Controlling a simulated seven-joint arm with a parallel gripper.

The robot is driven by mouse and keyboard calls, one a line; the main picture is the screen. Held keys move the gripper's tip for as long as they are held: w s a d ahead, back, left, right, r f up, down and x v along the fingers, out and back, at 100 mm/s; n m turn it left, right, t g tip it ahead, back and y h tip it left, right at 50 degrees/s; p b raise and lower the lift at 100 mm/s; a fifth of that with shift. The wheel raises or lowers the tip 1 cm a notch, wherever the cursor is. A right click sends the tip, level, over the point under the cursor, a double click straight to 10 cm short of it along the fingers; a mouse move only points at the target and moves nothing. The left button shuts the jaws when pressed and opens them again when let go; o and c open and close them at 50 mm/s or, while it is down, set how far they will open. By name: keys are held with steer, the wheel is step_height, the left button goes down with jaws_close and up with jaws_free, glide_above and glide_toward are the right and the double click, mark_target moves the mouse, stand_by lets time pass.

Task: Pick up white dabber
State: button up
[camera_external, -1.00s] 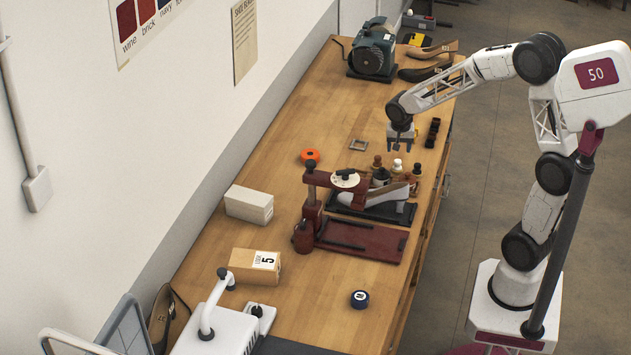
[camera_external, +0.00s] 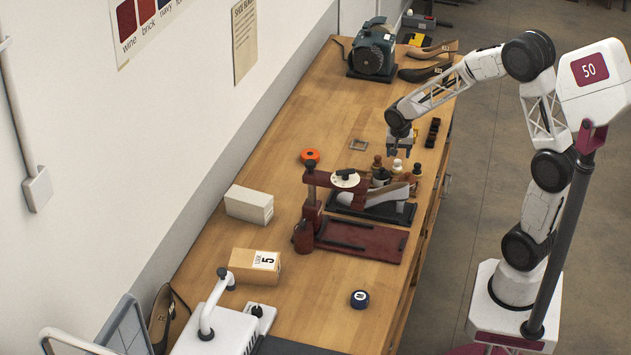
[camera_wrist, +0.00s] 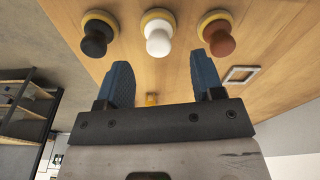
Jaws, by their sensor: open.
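The white dabber (camera_wrist: 158,40) has a rounded white knob on a yellowish round base and stands on the wooden bench. It sits between a black dabber (camera_wrist: 97,42) on the left and a brown dabber (camera_wrist: 219,42) on the right in the wrist view. My gripper (camera_wrist: 162,72) is open and empty, its two blue fingers spread, with the white dabber ahead of the gap between them. In the external view the white dabber (camera_external: 397,165) stands just below my gripper (camera_external: 401,152) in the picture. The fingers do not appear to touch it.
A red press (camera_external: 365,242) and a shoe on a black tray (camera_external: 408,213) stand close in front of the dabbers. A dark slotted holder (camera_external: 432,132) lies to the right, near the bench edge. A small square metal frame (camera_external: 358,145) lies flat to the left.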

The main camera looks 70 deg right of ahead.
mark_target(398, 161)
steer(key=shift+f, duration=0.1)
steer(key=shift+d+f, duration=0.2)
steer(key=shift+f, duration=1.05)
steer(key=shift+d+f, duration=0.15)
steer(key=shift+f, duration=1.05)
steer(key=c, duration=1)
